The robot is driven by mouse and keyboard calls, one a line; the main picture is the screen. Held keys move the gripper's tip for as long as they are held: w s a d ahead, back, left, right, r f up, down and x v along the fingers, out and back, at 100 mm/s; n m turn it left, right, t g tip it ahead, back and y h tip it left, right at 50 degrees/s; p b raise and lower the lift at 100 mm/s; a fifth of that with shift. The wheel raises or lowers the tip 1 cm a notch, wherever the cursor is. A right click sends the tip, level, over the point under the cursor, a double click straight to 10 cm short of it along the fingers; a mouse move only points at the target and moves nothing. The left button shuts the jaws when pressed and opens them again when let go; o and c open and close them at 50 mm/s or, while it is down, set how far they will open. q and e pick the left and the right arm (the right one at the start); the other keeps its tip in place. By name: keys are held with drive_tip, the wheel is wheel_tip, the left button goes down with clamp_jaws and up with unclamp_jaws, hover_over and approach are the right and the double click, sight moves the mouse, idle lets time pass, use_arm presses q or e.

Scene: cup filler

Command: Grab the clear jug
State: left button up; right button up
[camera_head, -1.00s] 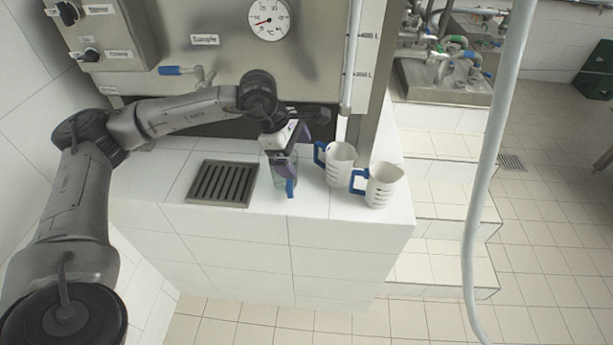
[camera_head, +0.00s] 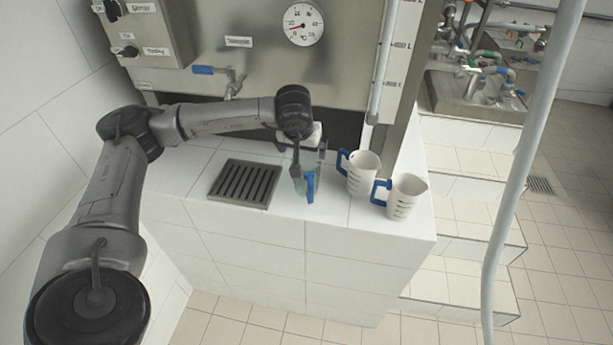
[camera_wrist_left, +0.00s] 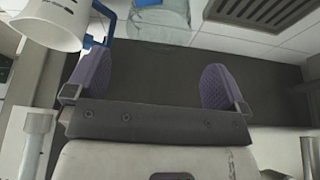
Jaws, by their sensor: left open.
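The clear jug (camera_head: 299,184) stands on the white tiled counter to the right of the drain grate, its blue handle (camera_head: 310,187) facing the front. My left gripper (camera_head: 308,165) is over and just behind the jug in the head view, its fingers partly covering the jug's upper part. In the left wrist view my left gripper (camera_wrist_left: 158,85) is open, with two purple finger pads wide apart and nothing between them. The clear jug (camera_wrist_left: 163,15) shows at the top edge of that view, beyond the fingertips and cut off by the frame. My right gripper is not in view.
Two white jugs with blue handles stand just right of the clear jug, one farther back (camera_head: 363,174) and one nearer the counter edge (camera_head: 407,198). A drain grate (camera_head: 244,184) lies to the left. A steel tank with a tap (camera_head: 232,84) rises behind.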

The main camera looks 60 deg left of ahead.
sight(306, 161)
use_arm(q)
drive_tip(key=shift+b+x, duration=0.65)
drive_tip(key=shift+x, duration=4.55)
drive_tip(key=shift+w, duration=0.1)
drive_tip(key=c, duration=0.6)
drive_tip(key=shift+c, duration=0.2)
drive_tip(key=shift+r, duration=0.15)
